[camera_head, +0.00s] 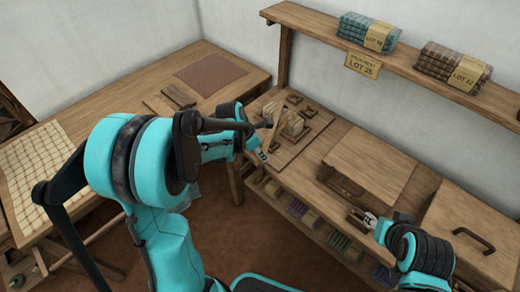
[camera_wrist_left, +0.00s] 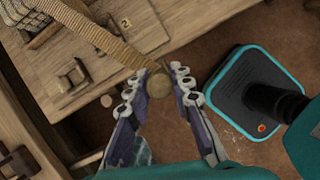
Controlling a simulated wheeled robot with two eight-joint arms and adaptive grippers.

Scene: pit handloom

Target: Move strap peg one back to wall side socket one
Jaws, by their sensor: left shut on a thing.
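The strap peg (camera_wrist_left: 159,84) shows in the left wrist view as a round wooden end between my left gripper's fingertips (camera_wrist_left: 157,92). A woven tan strap (camera_wrist_left: 97,36) runs from it toward the upper left. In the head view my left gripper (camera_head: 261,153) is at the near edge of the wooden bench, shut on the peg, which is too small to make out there. A board marked 2 (camera_wrist_left: 133,27) lies just beyond the peg; I cannot tell which socket is wall side socket one. My right gripper (camera_head: 369,220) is by the bench front; its jaws are unclear.
Small wooden fittings (camera_head: 294,124) stand on the bench beyond my left gripper. A lidded box (camera_head: 370,165) and a handled lid (camera_head: 480,235) lie to the right. A shelf (camera_head: 400,58) with cloth stacks runs above. The left table (camera_head: 120,115) holds woven cloth. Floor is open between.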

